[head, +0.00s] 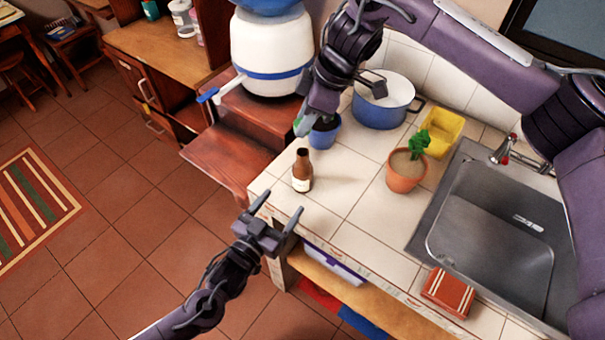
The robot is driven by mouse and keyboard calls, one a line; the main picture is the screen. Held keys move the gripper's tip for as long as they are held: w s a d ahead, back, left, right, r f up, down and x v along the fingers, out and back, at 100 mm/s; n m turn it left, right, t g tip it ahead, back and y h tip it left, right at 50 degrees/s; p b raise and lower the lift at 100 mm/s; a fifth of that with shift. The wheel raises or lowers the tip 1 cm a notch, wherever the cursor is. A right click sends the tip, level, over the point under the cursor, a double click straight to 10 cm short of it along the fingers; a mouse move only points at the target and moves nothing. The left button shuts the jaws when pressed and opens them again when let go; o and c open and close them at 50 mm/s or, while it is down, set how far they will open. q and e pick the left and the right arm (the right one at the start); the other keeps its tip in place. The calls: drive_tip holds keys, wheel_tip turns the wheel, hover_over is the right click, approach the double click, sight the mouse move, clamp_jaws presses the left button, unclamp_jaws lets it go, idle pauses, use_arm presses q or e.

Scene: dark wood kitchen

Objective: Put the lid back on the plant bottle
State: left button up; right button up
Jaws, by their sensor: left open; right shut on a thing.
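The brown bottle (302,178) stands upright near the left edge of the tiled counter, with a pale label on its front. Its neck top looks dark, and I cannot make out its opening. My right gripper (306,124) is above and behind the bottle, apart from it, in front of a blue pot (325,135). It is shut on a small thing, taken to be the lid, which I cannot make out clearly. My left gripper (279,209) is open and empty, at the counter's front left corner, below and left of the bottle.
A potted plant in a terracotta pot (405,180) stands right of the bottle. Behind are a blue and white pot (384,104) and a yellow container (441,132). The sink (490,240) is at right. The tiles between bottle and sink's front are clear.

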use_arm(q)
drive_tip(key=x, duration=1)
drive_tip(key=shift+w+d, duration=0.15)
drive_tip(key=c, duration=1.4)
drive_tip(key=shift+c, duration=0.3)
use_arm(e)
hover_over(305, 152)
drive_tip(key=shift+f, duration=2.5)
